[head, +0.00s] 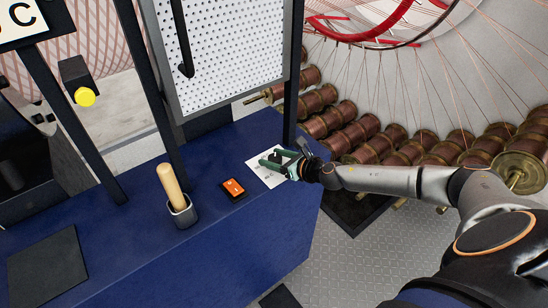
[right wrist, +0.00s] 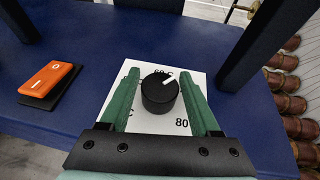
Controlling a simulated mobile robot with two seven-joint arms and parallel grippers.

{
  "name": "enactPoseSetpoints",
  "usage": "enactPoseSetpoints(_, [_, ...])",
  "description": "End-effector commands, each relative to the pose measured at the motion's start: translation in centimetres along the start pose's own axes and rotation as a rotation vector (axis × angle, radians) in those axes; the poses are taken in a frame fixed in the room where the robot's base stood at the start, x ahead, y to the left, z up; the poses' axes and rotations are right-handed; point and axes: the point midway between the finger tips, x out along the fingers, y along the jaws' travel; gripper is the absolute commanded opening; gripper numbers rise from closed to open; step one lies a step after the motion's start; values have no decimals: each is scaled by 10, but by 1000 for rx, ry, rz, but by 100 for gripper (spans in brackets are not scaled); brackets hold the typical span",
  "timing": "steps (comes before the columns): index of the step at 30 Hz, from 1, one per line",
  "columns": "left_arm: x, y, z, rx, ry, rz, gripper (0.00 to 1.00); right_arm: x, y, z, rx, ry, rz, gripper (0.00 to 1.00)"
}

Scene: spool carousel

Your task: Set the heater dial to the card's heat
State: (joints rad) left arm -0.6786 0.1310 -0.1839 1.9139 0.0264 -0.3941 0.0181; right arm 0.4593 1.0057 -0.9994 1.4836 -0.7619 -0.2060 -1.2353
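The heater dial (right wrist: 160,92) is a black round knob with a white pointer mark on a white plate (right wrist: 152,124). Other print is partly covered by my fingers. My right gripper (right wrist: 160,76) has its green fingers on either side of the knob, with gaps between. In the head view, the right gripper (head: 277,160) is over the plate. A white card ending in "C" (head: 20,13) is cut off at top left; its number is hidden. My left gripper is out of view.
On the blue bench (head: 218,235) are an orange rocker switch (head: 233,188) and a wooden-handled tool in a grey holder (head: 183,212). Black posts and a pegboard (head: 225,55) stand at the back. Copper spools (head: 360,130) lie to the right.

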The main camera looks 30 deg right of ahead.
Motion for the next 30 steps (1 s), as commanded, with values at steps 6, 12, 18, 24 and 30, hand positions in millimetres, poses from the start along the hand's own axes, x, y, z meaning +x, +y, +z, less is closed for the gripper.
enactPoseSetpoints(6, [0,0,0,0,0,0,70,0,0,0,0,0,0,38])
enactPoseSetpoints(12, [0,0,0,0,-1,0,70,0,0,0,0,0,0,15])
enactPoseSetpoints(18, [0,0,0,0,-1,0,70,0,0,0,1,0,0,0])
enactPoseSetpoints(24, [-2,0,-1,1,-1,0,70,0,0,1,8,-1,-16,0])
enactPoseSetpoints(30, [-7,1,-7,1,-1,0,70,-1,2,3,40,-1,-85,0])
